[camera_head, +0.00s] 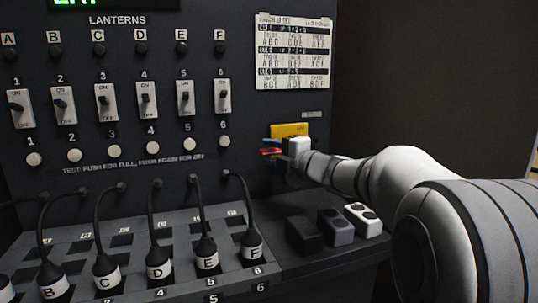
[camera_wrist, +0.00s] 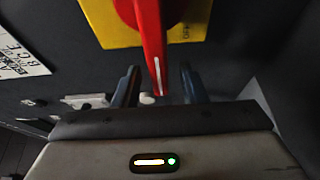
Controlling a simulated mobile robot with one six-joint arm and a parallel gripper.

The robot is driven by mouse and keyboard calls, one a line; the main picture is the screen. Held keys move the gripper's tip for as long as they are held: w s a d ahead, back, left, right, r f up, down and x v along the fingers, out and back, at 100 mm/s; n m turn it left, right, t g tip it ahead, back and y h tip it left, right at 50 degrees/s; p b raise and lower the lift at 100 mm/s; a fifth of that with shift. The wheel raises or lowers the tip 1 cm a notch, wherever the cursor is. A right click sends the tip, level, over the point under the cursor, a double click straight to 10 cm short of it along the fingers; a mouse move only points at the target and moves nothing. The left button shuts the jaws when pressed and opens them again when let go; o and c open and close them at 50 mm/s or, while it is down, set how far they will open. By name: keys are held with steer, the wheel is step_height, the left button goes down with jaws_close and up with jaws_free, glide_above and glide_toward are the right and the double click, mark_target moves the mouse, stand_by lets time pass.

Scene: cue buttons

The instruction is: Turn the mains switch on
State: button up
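The mains switch is a red rotary handle (camera_wrist: 152,38) on a yellow plate (camera_wrist: 100,22). In the head view the red handle (camera_head: 270,152) shows beside my gripper, and the yellow plate (camera_head: 288,130) is partly covered by it. In the wrist view the handle points down the picture, with a white line near its end. My gripper (camera_wrist: 159,82) is open, one finger on each side of the handle's end, with gaps visible on both sides. In the head view my gripper (camera_head: 272,147) is at the panel; contact cannot be told there.
Lantern switches (camera_head: 103,103) and white test buttons (camera_head: 151,148) line the panel on the left. Cables with lettered plugs (camera_head: 159,265) stand below. A cue card (camera_head: 293,52) is above the mains switch. Several small blocks (camera_head: 335,227) sit on the ledge under my arm.

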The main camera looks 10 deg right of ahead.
steer(key=shift+w+a, duration=0.4)
steer(key=shift+w, duration=0.1)
jaws_close()
stand_by(0.3)
